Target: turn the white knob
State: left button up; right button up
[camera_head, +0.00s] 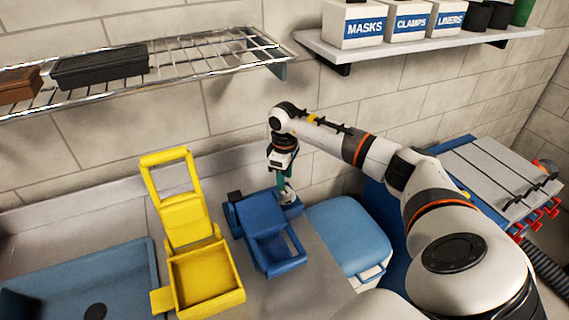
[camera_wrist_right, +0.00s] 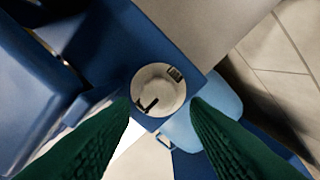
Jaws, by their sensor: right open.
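The white knob (camera_wrist_right: 158,88) is a round, pale disc on a blue surface in the right wrist view, with a small dark tab and a dark label on its face. In the head view a bit of the white knob (camera_head: 289,195) shows on the blue device (camera_head: 262,216), just under my right gripper (camera_head: 281,183). In the wrist view my right gripper (camera_wrist_right: 162,106) is open, with one green finger on either side of the knob's lower part. I cannot tell whether the fingers touch it. My left gripper is not in view.
A yellow device (camera_head: 205,277) stands left of the blue one, beside a blue sink-like tray (camera_head: 85,285). A light blue lidded bin (camera_head: 347,232) is close on the right. A wire shelf (camera_head: 205,58) and a shelf with labelled boxes (camera_head: 430,44) hang above.

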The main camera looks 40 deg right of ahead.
jog(key=shift+r+b, duration=0.3)
jog(key=shift+r, duration=1.45)
